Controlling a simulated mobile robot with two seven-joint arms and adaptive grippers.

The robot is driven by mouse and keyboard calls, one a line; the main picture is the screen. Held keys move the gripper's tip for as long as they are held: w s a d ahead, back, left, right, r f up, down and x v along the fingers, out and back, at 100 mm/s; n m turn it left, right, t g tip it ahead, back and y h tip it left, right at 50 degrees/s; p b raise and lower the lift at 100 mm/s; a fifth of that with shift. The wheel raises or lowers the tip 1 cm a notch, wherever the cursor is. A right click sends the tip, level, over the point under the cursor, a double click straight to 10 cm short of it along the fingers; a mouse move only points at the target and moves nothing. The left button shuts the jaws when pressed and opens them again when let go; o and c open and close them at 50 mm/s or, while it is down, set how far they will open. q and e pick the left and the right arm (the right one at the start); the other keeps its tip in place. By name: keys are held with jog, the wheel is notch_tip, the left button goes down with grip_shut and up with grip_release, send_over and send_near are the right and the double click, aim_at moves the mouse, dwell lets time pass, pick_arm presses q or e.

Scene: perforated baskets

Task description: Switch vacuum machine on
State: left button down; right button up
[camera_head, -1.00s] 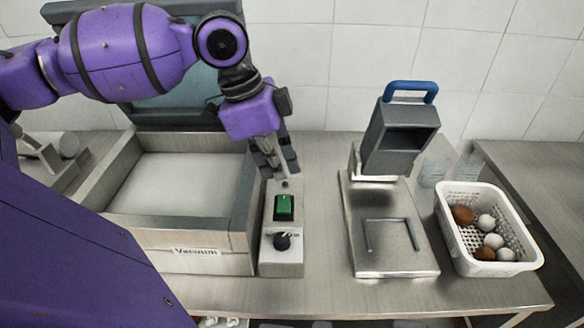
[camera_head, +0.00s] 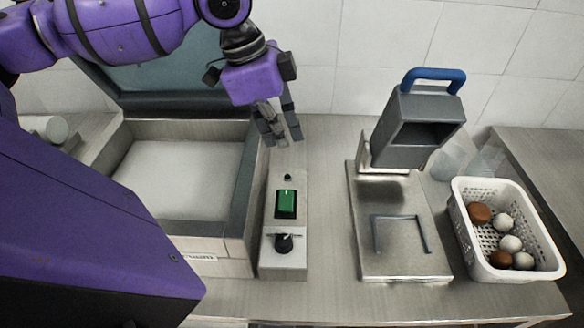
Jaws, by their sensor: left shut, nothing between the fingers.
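The vacuum machine (camera_head: 243,209) stands at the left of the counter, its lid tilted up at the back and its chamber open. Its control panel on the right side carries a green switch (camera_head: 286,203), a black knob (camera_head: 284,243) below it and a small dark button (camera_head: 288,177) above it. My left gripper (camera_head: 283,140) is shut and empty. It is behind the panel's far end, apart from the switch and knob. My right gripper is not in view.
A grey device with a blue handle (camera_head: 418,125) stands on a metal base right of the panel. A white perforated basket (camera_head: 505,272) holds several brown and white balls. Clear glasses (camera_head: 487,160) stand behind it. A strip of counter between panel and device is clear.

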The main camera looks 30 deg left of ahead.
pick_arm(q)
jog(key=b, duration=0.2)
send_near(286, 201)
jog(key=w+d+f, duration=0.2)
jog(key=f, duration=0.1)
jog(key=w+d+f, duration=0.1)
jog(key=w+f, duration=0.1)
jog(key=shift+w+f, duration=0.1)
jog(key=shift+f, duration=0.15)
